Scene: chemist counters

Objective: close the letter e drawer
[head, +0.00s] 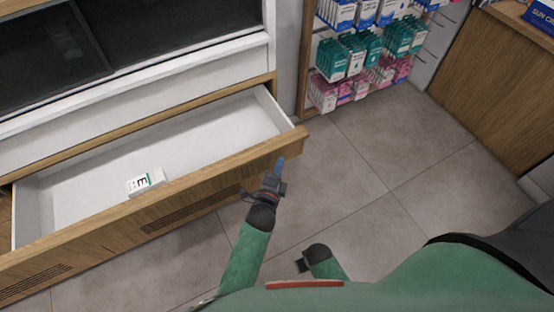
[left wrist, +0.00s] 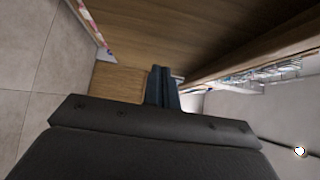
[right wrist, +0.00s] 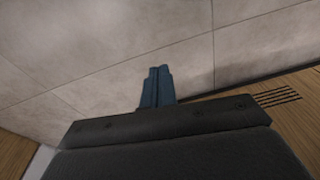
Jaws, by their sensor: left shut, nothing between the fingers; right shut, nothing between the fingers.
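The drawer (head: 215,135) is pulled out of the low counter at the left in the head view. It has white inner walls and a wooden front (head: 190,183). A small white box marked with an E (head: 143,182) lies inside it against the front panel. My left gripper (head: 279,165) is shut and empty, close to the outer face of the front near its right end. I cannot tell whether it touches. Its fingers also show in the left wrist view (left wrist: 162,85) against wood. My right gripper (right wrist: 157,86) is shut and empty, above the floor.
A rack of hanging packets (head: 360,50) stands beyond the drawer's right end. A wooden counter (head: 495,80) stands at the far right. The tiled floor (head: 385,165) between them is clear. A dark glass cabinet front (head: 150,25) rises above the drawer.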

